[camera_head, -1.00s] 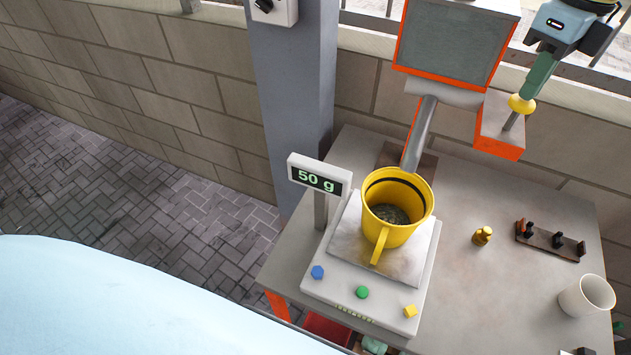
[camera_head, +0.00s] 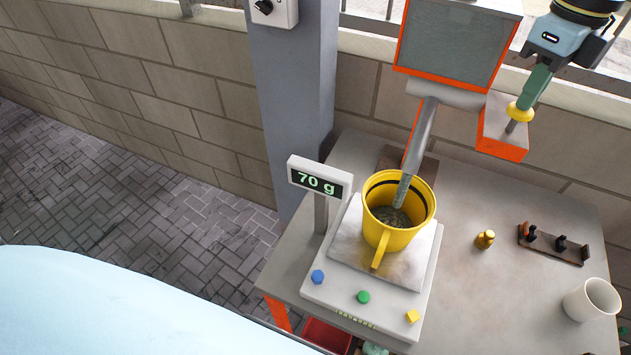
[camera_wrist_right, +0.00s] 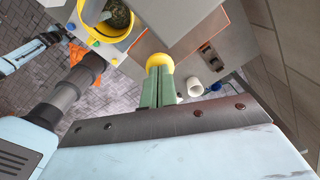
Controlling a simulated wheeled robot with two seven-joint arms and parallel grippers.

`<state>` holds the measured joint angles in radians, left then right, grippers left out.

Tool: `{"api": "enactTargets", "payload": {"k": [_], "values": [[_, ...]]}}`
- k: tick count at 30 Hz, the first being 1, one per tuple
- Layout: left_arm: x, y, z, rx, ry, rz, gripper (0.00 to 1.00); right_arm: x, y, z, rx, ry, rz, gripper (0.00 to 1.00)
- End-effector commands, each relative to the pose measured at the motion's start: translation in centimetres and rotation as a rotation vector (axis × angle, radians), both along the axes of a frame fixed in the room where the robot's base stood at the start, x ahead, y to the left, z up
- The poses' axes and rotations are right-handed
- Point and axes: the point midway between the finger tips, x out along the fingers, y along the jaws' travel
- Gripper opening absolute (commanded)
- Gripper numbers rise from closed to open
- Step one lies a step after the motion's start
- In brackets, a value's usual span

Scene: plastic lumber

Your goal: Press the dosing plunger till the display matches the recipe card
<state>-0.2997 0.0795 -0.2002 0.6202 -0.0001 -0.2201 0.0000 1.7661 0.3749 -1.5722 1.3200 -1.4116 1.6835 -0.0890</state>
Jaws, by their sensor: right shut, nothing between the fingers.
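The yellow knob (camera_head: 520,111) of the dosing plunger sits on a thin rod above an orange-edged grey block (camera_head: 500,137). My right gripper (camera_head: 528,96) is shut and empty, its green fingertips against the top of the knob. In the right wrist view the shut fingers (camera_wrist_right: 158,90) point at the knob (camera_wrist_right: 159,62). The scale display (camera_head: 318,181) reads 70 g. A yellow mug (camera_head: 393,237) stands on the scale plate (camera_head: 349,243) with dark grains inside. A grey stream runs from the sloping chute (camera_head: 420,135) into the mug. I see no readable recipe card.
A grey panel with an orange frame (camera_head: 452,42) stands behind the chute. On the table lie a small brass weight (camera_head: 485,239), a dark rack with pegs (camera_head: 553,244) and a white cup (camera_head: 592,300). Blue, green and yellow buttons line the scale's front. A grey column (camera_head: 292,100) stands behind.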

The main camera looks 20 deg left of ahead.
Motion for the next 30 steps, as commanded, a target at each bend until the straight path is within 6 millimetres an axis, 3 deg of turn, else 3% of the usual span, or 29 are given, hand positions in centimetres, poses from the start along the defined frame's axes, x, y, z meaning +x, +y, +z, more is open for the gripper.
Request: {"api": "enactTargets", "payload": {"k": [19, 30], "values": [[0.0, 0.0, 3.5, 0.0, 0.0, 0.0, 0.79, 0.0, 0.0, 4.8, 0.0, 0.0, 0.001, 0.0], [0.0, 0.0, 3.6, 0.0, 0.0, 0.0, 0.79, 0.0, 0.0, 5.1, 0.0, 0.0, 0.001, 0.0]]}}
